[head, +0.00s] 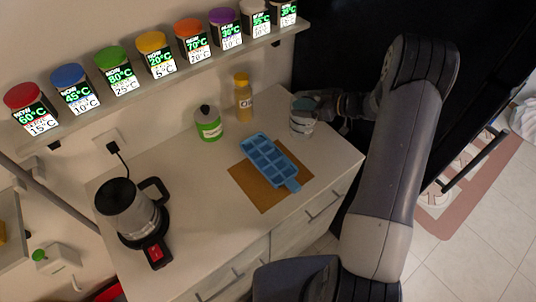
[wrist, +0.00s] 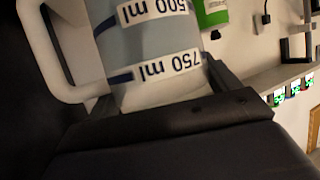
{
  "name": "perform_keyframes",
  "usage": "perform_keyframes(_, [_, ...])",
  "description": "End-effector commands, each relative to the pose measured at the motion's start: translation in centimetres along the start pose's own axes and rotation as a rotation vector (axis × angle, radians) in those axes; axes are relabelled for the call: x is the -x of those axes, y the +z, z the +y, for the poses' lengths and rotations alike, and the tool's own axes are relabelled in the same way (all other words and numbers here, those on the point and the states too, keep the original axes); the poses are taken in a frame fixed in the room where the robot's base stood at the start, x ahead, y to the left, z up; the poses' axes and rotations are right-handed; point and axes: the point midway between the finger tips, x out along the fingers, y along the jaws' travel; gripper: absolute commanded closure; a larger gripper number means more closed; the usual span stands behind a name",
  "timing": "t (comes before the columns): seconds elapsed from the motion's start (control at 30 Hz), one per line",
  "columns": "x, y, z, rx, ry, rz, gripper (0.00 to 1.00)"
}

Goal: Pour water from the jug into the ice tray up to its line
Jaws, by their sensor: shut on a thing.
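The jug (head: 301,122) is in my gripper (head: 312,104) at the right end of the counter, roughly upright. In the wrist view, the jug (wrist: 150,45) has a pale handle and blue marks reading 500 ml and 750 ml. The gripper's dark fingers (wrist: 165,100) are shut around its body. The blue ice tray (head: 268,160) lies on a brown mat (head: 250,185), to the left of and nearer than the jug. I cannot tell the water level in the jug or tray, nor whether the jug touches the counter.
A green-labelled bottle (head: 208,124) and a yellow bottle (head: 243,98) stand behind the tray. A kettle (head: 128,210) stands on its base at left. A shelf (head: 150,82) of several coloured-lid dispensers runs along the wall. The counter between kettle and mat is clear.

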Motion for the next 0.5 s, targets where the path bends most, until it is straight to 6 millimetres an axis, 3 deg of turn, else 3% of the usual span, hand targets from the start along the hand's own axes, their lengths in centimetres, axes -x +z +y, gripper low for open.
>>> perform_keyframes(0.5, [0.49, 0.81, -0.54, 0.023, -0.04, 0.002, 0.88])
